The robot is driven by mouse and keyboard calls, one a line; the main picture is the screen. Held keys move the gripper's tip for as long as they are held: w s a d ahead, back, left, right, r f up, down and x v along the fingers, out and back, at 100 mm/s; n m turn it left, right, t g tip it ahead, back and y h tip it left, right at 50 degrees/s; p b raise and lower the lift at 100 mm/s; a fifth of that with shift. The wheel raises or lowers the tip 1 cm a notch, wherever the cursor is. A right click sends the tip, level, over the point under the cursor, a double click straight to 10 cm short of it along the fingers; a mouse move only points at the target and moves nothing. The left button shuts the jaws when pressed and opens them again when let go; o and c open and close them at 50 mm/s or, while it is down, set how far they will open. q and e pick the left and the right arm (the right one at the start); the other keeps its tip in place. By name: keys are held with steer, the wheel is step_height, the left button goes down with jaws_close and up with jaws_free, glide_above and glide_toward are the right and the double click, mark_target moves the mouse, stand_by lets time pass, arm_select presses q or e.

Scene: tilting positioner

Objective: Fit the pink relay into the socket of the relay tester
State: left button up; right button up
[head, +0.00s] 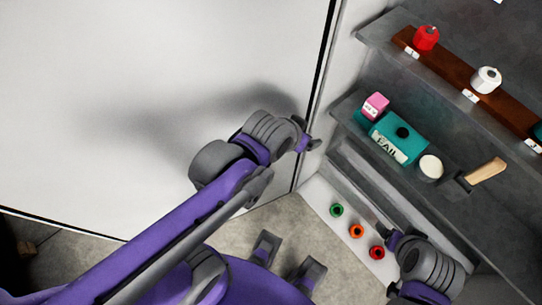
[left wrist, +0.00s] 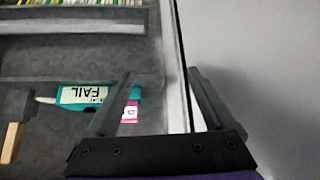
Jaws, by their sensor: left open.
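The pink relay (head: 376,103), a small block with a white label, is at the left end of the teal relay tester (head: 416,129) on the lower shelf. I cannot tell if it rests on the tester or beside it. The tester shows a FAIL label and a dark round spot on top; I cannot tell whether that is the socket. My left gripper (head: 314,143) is open and empty, left of the relay and apart from it. In the left wrist view, one finger partly covers the relay (left wrist: 132,112) near the tester (left wrist: 72,92). My right gripper (head: 387,222) is low, below the shelf; its jaws are unclear.
A white round item (head: 430,168) and a wooden-handled tool (head: 487,170) are right of the tester. Above, a brown numbered rack (head: 451,69) holds a red item (head: 426,38) and a white one (head: 487,79). Green, orange and red rings (head: 356,231) lie below. A pale panel (head: 150,90) stands left.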

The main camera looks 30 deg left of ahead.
arm_select(q)
steer(key=s+a+f+n+g+y, duration=0.1)
steer(key=s+a+f, duration=0.3)
steer(key=s, duration=0.5)
steer(key=shift+s+a+f+n+g, duration=0.3)
steer(key=shift+f+g, duration=0.3)
steer(key=shift+g, duration=0.2)
steer(key=shift+r, duration=0.1)
